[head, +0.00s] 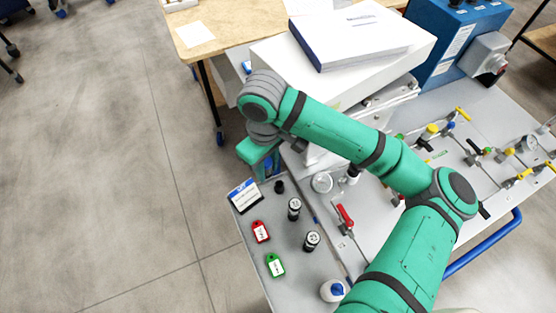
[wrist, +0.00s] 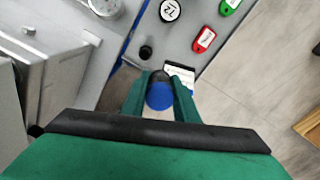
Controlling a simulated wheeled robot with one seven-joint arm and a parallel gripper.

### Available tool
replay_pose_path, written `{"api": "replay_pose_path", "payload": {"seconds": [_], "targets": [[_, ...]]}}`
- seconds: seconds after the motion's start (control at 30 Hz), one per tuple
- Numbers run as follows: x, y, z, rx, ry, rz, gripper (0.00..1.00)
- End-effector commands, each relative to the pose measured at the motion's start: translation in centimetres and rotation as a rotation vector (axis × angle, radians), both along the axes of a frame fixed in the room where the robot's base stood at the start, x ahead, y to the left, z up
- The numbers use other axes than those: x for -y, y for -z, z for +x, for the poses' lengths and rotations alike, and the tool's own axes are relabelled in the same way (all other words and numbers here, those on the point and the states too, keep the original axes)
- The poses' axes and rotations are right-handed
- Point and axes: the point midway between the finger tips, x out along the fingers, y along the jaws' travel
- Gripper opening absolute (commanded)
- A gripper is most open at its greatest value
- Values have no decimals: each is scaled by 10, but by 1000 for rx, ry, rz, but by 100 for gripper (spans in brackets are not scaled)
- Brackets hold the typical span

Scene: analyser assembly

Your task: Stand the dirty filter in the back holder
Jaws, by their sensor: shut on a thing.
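My gripper (wrist: 160,88) is shut on a dark cylinder with a blue round end, which I take for the dirty filter (wrist: 159,96). Its label or dirt does not show. In the head view my gripper (head: 262,155) is above the far end of the grey bench top, with its fingers and the filter mostly hidden. A small black round piece (head: 279,187) stands on the bench close by; it also shows in the wrist view (wrist: 146,52), apart from the fingers. I cannot tell for sure whether it is the back holder.
Two black cylinders with white numbered tops (head: 294,208) (head: 312,240) stand nearby. A red tag (head: 260,231), a green tag (head: 275,265) and a blue-white card (head: 244,195) lie along the left edge. A white analyser box (head: 340,60) stands behind. Tubing and valves fill the right.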

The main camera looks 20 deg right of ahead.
Motion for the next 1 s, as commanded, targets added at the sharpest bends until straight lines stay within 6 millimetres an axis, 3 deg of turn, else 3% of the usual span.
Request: {"api": "replay_pose_path", "payload": {"seconds": [0.1, 0.2, 1.0], "targets": [[28, 9, 8, 0, 26, -6, 0], [36, 13, 11, 1, 25, -9, 0], [30, 70, 13, 1, 11, -9, 0]]}}
